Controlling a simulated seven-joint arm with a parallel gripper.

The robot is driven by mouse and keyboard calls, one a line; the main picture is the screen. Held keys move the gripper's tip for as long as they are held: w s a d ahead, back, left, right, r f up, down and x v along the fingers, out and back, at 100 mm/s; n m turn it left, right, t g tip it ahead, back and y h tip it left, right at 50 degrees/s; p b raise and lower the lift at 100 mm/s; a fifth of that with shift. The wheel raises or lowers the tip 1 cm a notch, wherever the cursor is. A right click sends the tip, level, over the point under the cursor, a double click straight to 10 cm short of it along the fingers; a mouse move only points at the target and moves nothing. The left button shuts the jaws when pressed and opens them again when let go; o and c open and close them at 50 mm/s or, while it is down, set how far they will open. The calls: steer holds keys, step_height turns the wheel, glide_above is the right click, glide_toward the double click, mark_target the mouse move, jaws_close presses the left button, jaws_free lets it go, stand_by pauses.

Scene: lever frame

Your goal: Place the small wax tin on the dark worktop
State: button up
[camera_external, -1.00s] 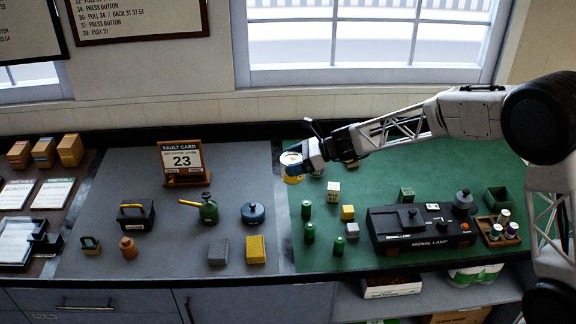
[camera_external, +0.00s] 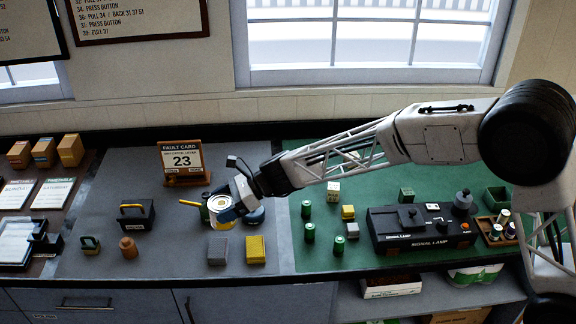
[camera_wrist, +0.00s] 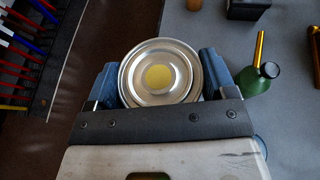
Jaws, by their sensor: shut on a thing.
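The wax tin is a round silver tin with a yellow side band; in the external view the tin (camera_external: 219,214) is above the grey section of the worktop (camera_external: 130,185). My gripper (camera_external: 232,207) is shut on it. In the wrist view the tin's round lid with a yellow centre (camera_wrist: 158,77) faces the camera, between the two blue fingers of my gripper (camera_wrist: 160,85). The tin looks raised, with grey surface and dark floor beneath it in the wrist view.
Near the tin stand a dark blue round pot (camera_external: 257,215), a grey block (camera_external: 217,251) and a yellow block (camera_external: 256,250). A black toolbox (camera_external: 136,215) and brown bottle (camera_external: 128,248) are further left. A signal lamp (camera_external: 420,230) stands on the green mat. Grey surface between toolbox and oil can is clear.

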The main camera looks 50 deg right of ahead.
steer(key=a+n+g, duration=0.1)
steer(key=a, duration=0.6)
step_height(320, 180, down, 10)
steer(key=shift+s+r+y, duration=0.2)
steer(key=shift+s+y, duration=0.1)
steer(key=shift+s, duration=0.15)
steer(key=shift+w, duration=0.15)
steer(key=w+a, duration=0.1)
steer(key=w, duration=0.4)
steer(key=w+a+f, duration=0.1)
steer(key=w, duration=0.4)
steer(key=w+a, duration=0.1)
steer(key=w, duration=0.4)
steer(key=shift+w+a+f, duration=0.15)
steer(key=shift+a+f, duration=0.1)
steer(key=shift+f, duration=1.75)
steer(key=shift+f, duration=0.1)
